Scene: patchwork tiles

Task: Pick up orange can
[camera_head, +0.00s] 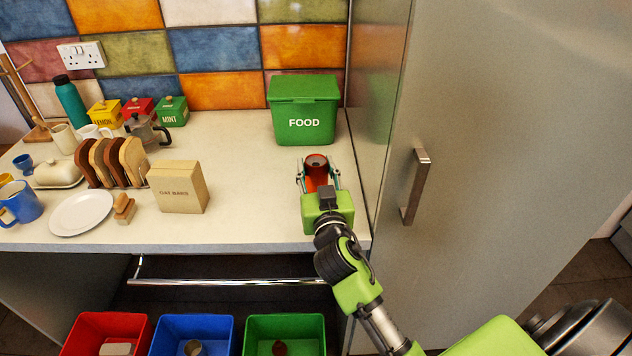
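The orange can (316,176) stands on the right part of the worktop, in front of the green FOOD bin. Its dark round top shows, and the green gripper body hides its lower front. My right gripper (318,175) reaches in from the front right, with one finger on each side of the can. The fingers are spread about as wide as the can, and a slim gap seems to show beside it. I see no clear contact. My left gripper is not in view.
The green FOOD bin (303,112) stands close behind the can. A tall grey cabinet door (470,150) with a handle (415,187) bounds the right side. An OAT BARS box (178,187) stands to the left, with clear worktop between. Red, blue and green bins sit below.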

